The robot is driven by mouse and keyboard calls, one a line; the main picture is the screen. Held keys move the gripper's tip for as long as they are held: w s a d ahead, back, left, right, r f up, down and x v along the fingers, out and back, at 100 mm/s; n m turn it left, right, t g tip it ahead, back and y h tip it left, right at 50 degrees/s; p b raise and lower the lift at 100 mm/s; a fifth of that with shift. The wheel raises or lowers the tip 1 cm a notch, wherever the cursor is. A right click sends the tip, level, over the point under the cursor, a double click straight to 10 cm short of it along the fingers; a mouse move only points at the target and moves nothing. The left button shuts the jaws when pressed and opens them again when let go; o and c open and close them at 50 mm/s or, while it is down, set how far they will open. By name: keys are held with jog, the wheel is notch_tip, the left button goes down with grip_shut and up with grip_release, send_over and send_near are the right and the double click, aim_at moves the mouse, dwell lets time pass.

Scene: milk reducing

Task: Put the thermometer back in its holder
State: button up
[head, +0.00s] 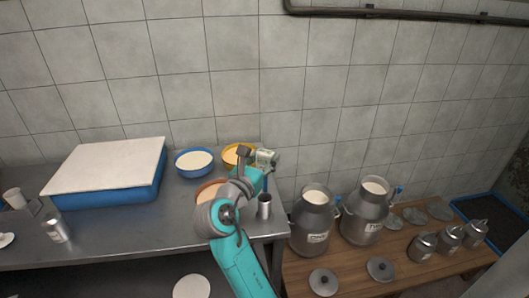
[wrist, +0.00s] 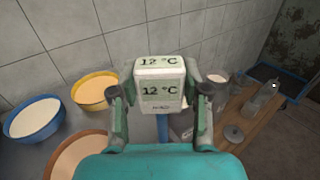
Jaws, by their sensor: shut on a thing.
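The thermometer (wrist: 161,83) is a pale block with displays reading 12 °C, and a blue stem hangs below it. My gripper (wrist: 161,100) is shut on it, one finger on each side, in the wrist view. In the head view the thermometer (head: 267,157) shows at the end of my arm, above the right end of the metal table. A small metal cylinder (head: 264,207), possibly the holder, stands near that table's right edge, below and close to the gripper. The lower end of the stem is hidden in the wrist view.
A blue bowl (head: 195,162), a yellow bowl (head: 236,153) and an orange bowl (head: 207,192) stand around my arm on the metal table (head: 130,230). A lower wooden table (head: 400,272) at right bears two milk cans (head: 314,222), lids and small cans. A tiled wall rises behind.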

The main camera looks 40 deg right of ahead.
jog(key=shift+f, duration=5.05)
jog(key=o, duration=1.4)
jog(key=shift+c, duration=0.2)
jog(key=shift+a, duration=0.1)
jog(key=v, duration=1.2)
